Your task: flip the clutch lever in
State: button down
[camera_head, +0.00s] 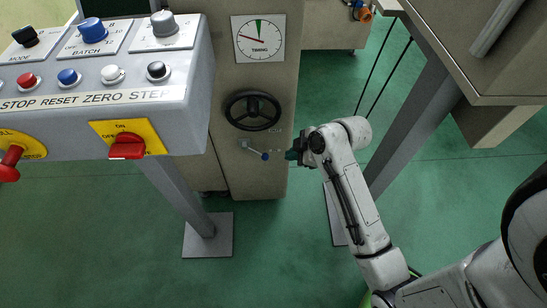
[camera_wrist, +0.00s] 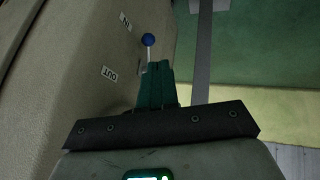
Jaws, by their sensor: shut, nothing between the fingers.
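The clutch lever is a thin metal rod with a blue ball knob (camera_head: 265,156) on the beige machine front, below a black handwheel. In the head view it points right and slightly down from its pivot. My gripper (camera_head: 291,155), with dark green fingers, is just right of the knob. In the wrist view the blue knob (camera_wrist: 149,39) stands just beyond the tips of my gripper (camera_wrist: 157,66), with part of the rod showing. The fingers are closed together and hold nothing. I cannot tell whether they touch the lever. "IN" (camera_wrist: 125,22) and "OUT" (camera_wrist: 109,73) labels are on the machine face.
The black handwheel (camera_head: 252,110) is above the lever, with a timing dial (camera_head: 259,39) higher up. A control panel (camera_head: 100,98) with buttons and a red switch juts out at left. A grey post (camera_head: 410,128) stands right of my arm. Green floor shows below.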

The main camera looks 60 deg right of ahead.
jog(key=b, duration=0.3)
send_near(267, 159)
jog(key=x, duration=0.5)
jog(key=shift+w+f, duration=0.45)
jog(key=shift+f, duration=0.05)
jog(key=shift+a, duration=0.1)
jog(key=f, duration=0.2)
jog(key=shift+w+a+f+t+y, duration=0.2)
jog(key=shift+f+t+y, duration=0.1)
jog(key=shift+t, duration=0.1)
jog(key=shift+r, duration=0.1)
jog(key=shift+r+p, duration=0.8)
jog(key=shift+p, duration=0.05)
